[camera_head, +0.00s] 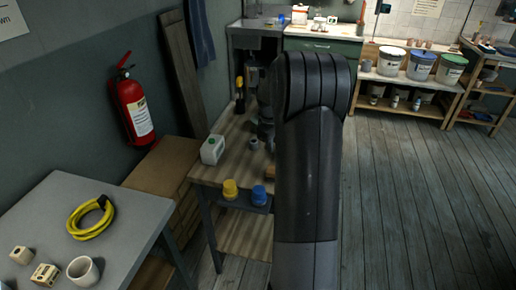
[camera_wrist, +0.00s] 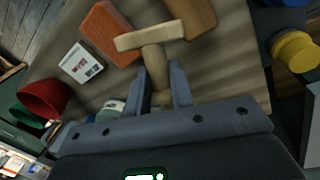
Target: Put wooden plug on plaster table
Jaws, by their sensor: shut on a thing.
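The wooden plug (camera_wrist: 150,37) is a pale T-shaped piece with a crossbar and a stem. In the wrist view its stem sits between the fingers of my gripper (camera_wrist: 165,78), which is shut on it. The crossbar sticks out beyond the fingertips. In the head view my arm hides the gripper and the plug. Below the plug is a wood-topped bench (camera_head: 236,142), also in the wrist view (camera_wrist: 222,72). A grey-topped table (camera_head: 130,199) stands at the front left. I cannot tell which of these is the plaster table.
A yellow coil (camera_head: 90,218) and small pieces lie on the grey table.

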